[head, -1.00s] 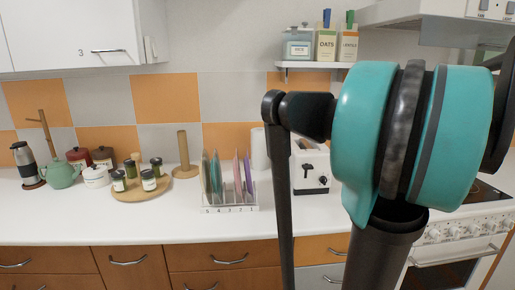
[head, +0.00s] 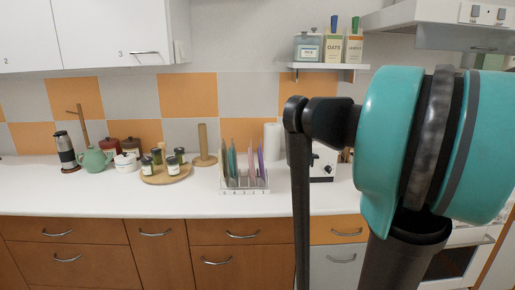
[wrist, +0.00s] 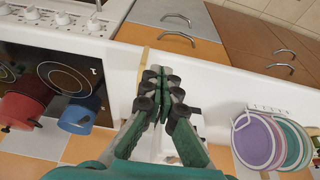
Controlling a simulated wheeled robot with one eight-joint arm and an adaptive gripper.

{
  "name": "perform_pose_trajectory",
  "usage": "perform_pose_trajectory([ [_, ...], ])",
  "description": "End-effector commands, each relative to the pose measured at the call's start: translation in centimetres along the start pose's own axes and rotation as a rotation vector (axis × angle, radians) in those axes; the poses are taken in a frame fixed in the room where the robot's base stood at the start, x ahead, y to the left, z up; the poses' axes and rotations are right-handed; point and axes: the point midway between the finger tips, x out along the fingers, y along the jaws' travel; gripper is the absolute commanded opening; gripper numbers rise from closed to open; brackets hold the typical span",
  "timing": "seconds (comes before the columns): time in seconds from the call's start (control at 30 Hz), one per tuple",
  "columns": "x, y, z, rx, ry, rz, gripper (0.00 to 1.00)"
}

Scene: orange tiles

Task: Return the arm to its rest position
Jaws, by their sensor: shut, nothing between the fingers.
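My gripper (wrist: 164,80) shows in the wrist view with its dark green and black fingers together, empty. It is above the counter (wrist: 222,82), between the stove side and the dish rack side. In the head view, teal and black links of my arm fill the right part and hide much of the stove and some of the counter. My gripper is not visible in the head view.
A plate rack (head: 245,185) with several plates stands on the counter beside the white toaster (head: 323,163). A round wooden tray (head: 167,176) holds jars. The stove (wrist: 60,80) bears a red pot (wrist: 22,110) and a blue pot (wrist: 77,118). A shelf (head: 330,66) holds canisters.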

Motion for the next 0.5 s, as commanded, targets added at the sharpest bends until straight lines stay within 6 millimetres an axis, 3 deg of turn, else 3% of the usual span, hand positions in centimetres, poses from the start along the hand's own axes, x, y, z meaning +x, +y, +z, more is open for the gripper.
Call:
perform_pose_trajectory([
  [0.27,3.6,-3.5,0.7,0.001,-0.005,0.001,0.00],
  [0.5,8.5,-8.6,2.7,0.006,-0.007,0.005,0.00],
])
